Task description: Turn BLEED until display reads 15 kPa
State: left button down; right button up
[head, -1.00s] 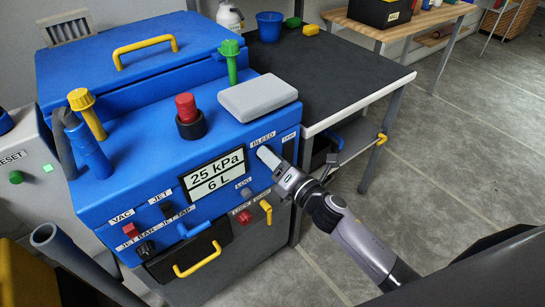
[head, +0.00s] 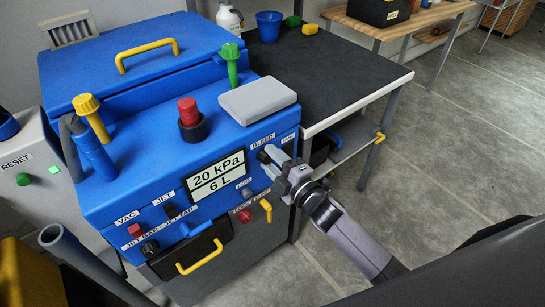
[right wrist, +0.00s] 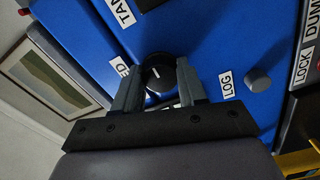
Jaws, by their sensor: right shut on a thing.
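The blue machine (head: 125,180) has a display (head: 217,175) on its front that reads 20 kPa over 6 L. The BLEED knob is a dark round knob (head: 265,154) at the upper right of the front panel, under the BLEED label. My right gripper (head: 271,159) is at this knob, with its fingers shut on it. In the right wrist view the black BLEED knob (right wrist: 157,72) with a white mark sits between the two fingertips of the right gripper (right wrist: 155,88). My left gripper is not in view.
A LOG button (head: 247,193), a red LOCK knob (head: 244,216) and a yellow lever (head: 266,211) sit below the right gripper. A grey box (head: 258,99) lies on top of the machine. A dark-topped table (head: 335,70) stands to the right.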

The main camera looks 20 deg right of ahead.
jog(key=m+p, duration=0.2)
jog(key=m, duration=0.8)
jog(key=shift+f+p, duration=0.1)
jog(key=shift+p, duration=0.25)
jog(key=shift+a+m, duration=0.1)
jog(key=shift+m, duration=1.6)
jog(key=shift+p, duration=0.3)
jog(key=o, duration=1.1)
jog(key=shift+c, duration=0.2)
jog(key=v, duration=0.7)
jog(key=shift+s, duration=0.15)
